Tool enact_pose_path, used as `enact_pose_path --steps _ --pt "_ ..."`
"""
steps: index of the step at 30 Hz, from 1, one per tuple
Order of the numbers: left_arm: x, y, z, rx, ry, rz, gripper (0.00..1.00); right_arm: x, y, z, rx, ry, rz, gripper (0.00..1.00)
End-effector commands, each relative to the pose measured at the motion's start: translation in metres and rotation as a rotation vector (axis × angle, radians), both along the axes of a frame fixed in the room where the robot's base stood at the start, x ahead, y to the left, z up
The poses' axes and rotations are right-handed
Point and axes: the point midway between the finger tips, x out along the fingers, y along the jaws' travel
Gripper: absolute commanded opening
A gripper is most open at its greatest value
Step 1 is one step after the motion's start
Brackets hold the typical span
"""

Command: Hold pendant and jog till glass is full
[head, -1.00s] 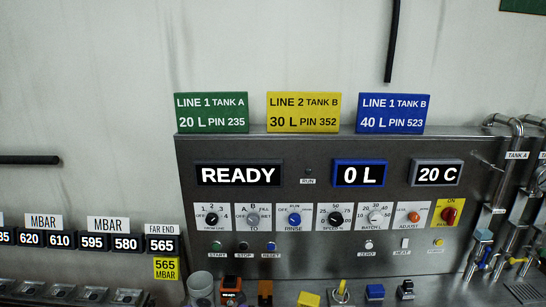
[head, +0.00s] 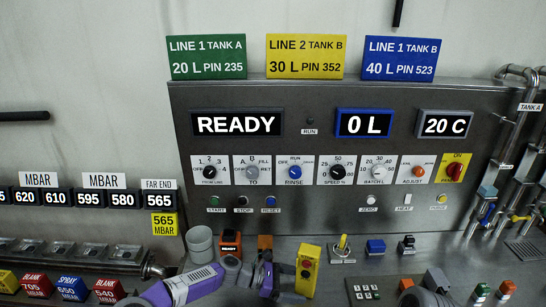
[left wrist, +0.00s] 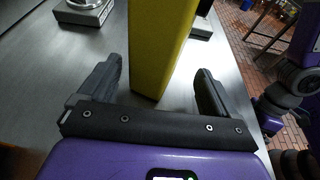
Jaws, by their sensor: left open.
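The yellow pendant (head: 309,272), a tall box with a red button and dark labels, stands upright on the steel bench in the head view. My left gripper (head: 285,279) is at its left side, low down. In the left wrist view, the yellow pendant (left wrist: 160,45) rises between the two dark fingers of my left gripper (left wrist: 158,78). The fingers are open, with a gap on each side. A grey cup-like cylinder (head: 200,245) stands at the left of the bench; I cannot tell whether it is the glass.
The panel displays READY (head: 238,123), 0 L (head: 364,123) and 20 C (head: 444,124) above a row of knobs. An orange-and-black device (head: 230,243) stands behind my left arm. A yellow-handled lever (head: 343,244) and blue block (head: 375,246) are right of the pendant.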

Motion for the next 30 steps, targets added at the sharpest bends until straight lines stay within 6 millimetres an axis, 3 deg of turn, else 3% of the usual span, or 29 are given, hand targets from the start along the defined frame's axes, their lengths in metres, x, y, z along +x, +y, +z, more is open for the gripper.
enact_pose_path --steps 7,18,28,30 --pt "0.0 -0.019 -0.005 0.0 0.0 0.0 0.92 0.0 0.0 -0.001 0.0 -0.001 0.0 0.98" --pt "0.0 -0.021 -0.006 0.001 -0.001 0.001 0.9 0.0 0.0 -0.001 0.0 -0.001 0.0 0.98" --pt "0.0 -0.021 -0.006 0.001 -0.001 0.001 0.4 0.0 0.0 -0.001 0.0 0.0 0.0 0.98" --pt "0.0 -0.021 -0.006 0.0 -0.001 0.001 0.36 0.0 0.0 -0.001 0.0 0.0 0.0 0.98"
